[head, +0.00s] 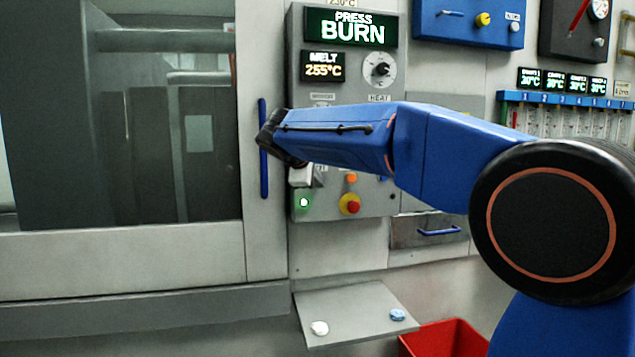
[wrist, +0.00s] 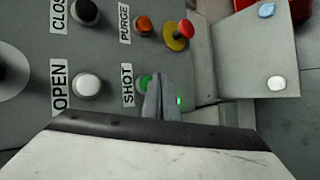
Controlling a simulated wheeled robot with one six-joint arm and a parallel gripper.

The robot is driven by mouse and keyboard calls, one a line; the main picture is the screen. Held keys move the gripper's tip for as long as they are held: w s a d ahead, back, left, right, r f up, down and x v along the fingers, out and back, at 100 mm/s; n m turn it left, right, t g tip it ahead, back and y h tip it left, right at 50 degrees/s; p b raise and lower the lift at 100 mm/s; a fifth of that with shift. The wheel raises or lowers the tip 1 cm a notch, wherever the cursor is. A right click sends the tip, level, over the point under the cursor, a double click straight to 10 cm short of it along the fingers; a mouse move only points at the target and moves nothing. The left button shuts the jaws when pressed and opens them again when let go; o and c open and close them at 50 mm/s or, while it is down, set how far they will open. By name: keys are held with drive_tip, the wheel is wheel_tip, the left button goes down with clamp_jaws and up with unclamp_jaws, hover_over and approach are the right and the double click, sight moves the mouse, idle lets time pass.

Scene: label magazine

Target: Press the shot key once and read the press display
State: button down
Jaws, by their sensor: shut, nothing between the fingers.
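The press display (head: 346,27) in the head view reads "PRESS BURN" in green and white letters. The green shot key (wrist: 143,82), beside its SHOT label (wrist: 127,85), is partly covered by my gripper (wrist: 160,84) in the wrist view. My gripper is shut and empty, with its fingertips at the key. I cannot tell whether they touch it or press it in. In the head view my gripper (head: 302,177) is in front of the lower left of the control panel and hides the shot key.
A green lamp (head: 304,202) glows below my gripper. The orange purge key (head: 351,178) and a red-and-yellow stop button (head: 349,204) are close by. The melt display (head: 323,67) reads 255°C. A grey shelf (head: 350,312) juts out below, above a red bin (head: 445,340).

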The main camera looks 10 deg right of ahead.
drive_tip(key=shift+s, duration=0.25)
drive_tip(key=shift+s, duration=0.1)
drive_tip(key=s, duration=0.4)
drive_tip(key=shift+s, duration=0.4)
idle(0.6)
drive_tip(key=s+d+f+m+g+y, duration=0.1)
drive_tip(key=s+d+f, duration=0.2)
drive_tip(key=s, duration=0.2)
drive_tip(key=s+d+f+m+g, duration=0.1)
drive_tip(key=s+d+f, duration=0.2)
drive_tip(key=s, duration=0.2)
drive_tip(key=s+d+f+m+g+y, duration=0.1)
drive_tip(key=s+f+m, duration=0.4)
drive_tip(key=s+f, duration=0.8)
drive_tip(key=s+d+f+m+g+y, duration=0.1)
drive_tip(key=s+f+m+y, duration=0.3)
drive_tip(key=s+f, duration=0.8)
drive_tip(key=s+m, duration=0.1)
drive_tip(key=s, duration=0.5)
drive_tip(key=shift+s+f+g, duration=0.15)
drive_tip(key=shift+f+g, duration=0.15)
drive_tip(key=shift+f, duration=0.1)
